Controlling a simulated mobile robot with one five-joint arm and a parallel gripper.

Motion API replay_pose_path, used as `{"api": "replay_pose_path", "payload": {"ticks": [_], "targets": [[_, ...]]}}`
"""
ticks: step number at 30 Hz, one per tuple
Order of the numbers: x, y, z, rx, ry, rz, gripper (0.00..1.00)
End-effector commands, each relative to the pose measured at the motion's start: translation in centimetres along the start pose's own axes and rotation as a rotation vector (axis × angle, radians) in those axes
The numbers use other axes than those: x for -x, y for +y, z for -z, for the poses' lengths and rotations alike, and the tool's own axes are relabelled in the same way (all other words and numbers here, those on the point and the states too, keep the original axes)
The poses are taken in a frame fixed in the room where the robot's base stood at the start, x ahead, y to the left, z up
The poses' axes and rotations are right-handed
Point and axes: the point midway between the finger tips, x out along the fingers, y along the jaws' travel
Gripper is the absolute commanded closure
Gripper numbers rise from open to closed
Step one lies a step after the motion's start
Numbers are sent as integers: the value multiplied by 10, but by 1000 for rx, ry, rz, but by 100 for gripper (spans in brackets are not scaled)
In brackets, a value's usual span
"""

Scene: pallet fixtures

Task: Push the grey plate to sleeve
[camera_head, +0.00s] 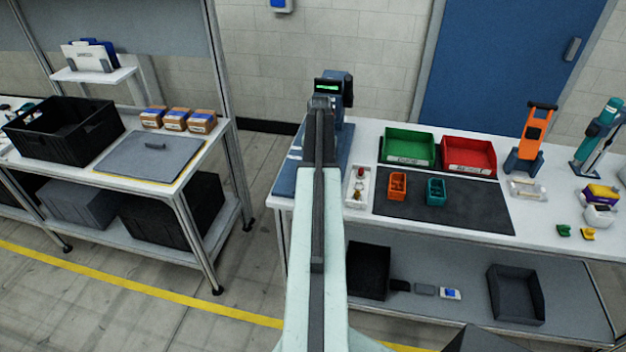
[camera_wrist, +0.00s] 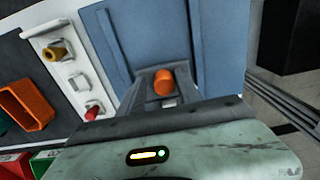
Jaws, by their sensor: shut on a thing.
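In the wrist view my gripper (camera_wrist: 163,88) is shut on a small orange cylindrical piece (camera_wrist: 163,82), above or against a blue panel (camera_wrist: 140,35). Whether the piece touches anything beyond the fingers cannot be told. In the head view my arm hides the gripper's tips and part of the blue mat (camera_head: 284,181) on the right bench. A flat grey plate (camera_head: 135,163) with a dark handle lies on the left bench, with a yellow edge under it, well away from my arm. I cannot make out a sleeve for certain.
A white tray (camera_head: 358,188) with small fittings lies right of my arm, also in the wrist view (camera_wrist: 72,62). Green (camera_head: 408,146) and red (camera_head: 468,155) bins stand behind a dark mat (camera_head: 460,205).

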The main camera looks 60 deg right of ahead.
Motion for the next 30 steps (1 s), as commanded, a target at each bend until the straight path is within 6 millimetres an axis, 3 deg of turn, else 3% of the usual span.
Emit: {"api": "replay_pose_path", "payload": {"ticks": [1, 18, 30], "targets": [[-7, 3, 5, -5, 3, -5, 95], [-7, 3, 37, -2, 3, -4, 95], [-7, 2, 40, 0, 3, -4, 95]]}}
